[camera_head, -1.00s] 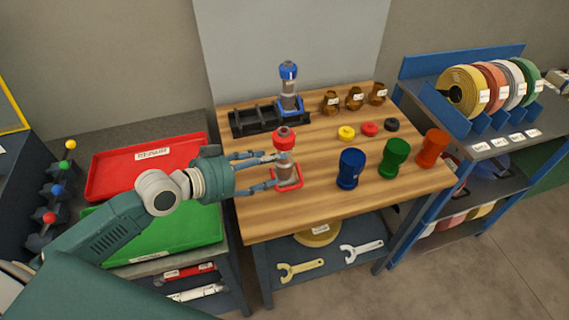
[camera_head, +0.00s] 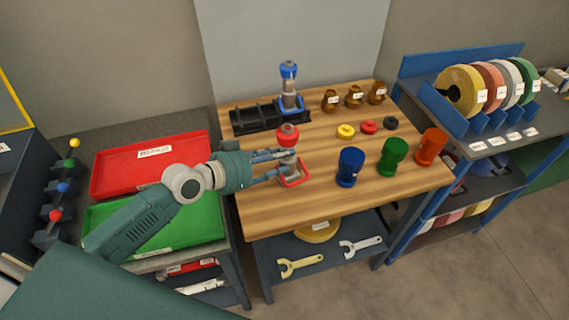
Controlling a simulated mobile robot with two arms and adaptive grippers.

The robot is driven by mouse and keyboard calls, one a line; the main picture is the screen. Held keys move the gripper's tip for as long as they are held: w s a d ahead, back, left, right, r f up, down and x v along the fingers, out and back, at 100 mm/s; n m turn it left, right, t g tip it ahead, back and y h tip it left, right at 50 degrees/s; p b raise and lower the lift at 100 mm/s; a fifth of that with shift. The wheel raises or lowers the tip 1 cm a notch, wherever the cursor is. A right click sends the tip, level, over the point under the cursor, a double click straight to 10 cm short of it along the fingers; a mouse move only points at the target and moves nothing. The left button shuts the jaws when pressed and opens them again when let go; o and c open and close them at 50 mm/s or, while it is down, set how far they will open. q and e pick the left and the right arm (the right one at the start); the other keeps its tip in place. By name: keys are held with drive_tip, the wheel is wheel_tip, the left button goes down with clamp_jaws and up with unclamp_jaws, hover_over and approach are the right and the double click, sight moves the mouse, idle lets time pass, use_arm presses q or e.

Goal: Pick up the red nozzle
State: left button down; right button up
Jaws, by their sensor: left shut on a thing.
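The red nozzle (camera_head: 288,136) has a red top and a grey body. It stands upright at the red square outline (camera_head: 294,181) on the left front of the wooden table. My left gripper (camera_head: 286,162) comes in from the left and is shut on the nozzle's body below the red top. The fingers hide part of the body, and I cannot tell whether its base is clear of the table. My right gripper is out of view.
A blue-topped nozzle (camera_head: 289,88) stands at the black rack (camera_head: 256,117) behind. Brass fittings (camera_head: 355,98), caps (camera_head: 368,127) and blue, green and orange cups (camera_head: 394,155) stand to the right. Red (camera_head: 150,165) and green (camera_head: 190,222) trays lie left. The table's front middle is clear.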

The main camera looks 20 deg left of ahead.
use_arm(q)
drive_tip(key=shift+r, duration=0.15)
drive_tip(key=shift+r, duration=0.1)
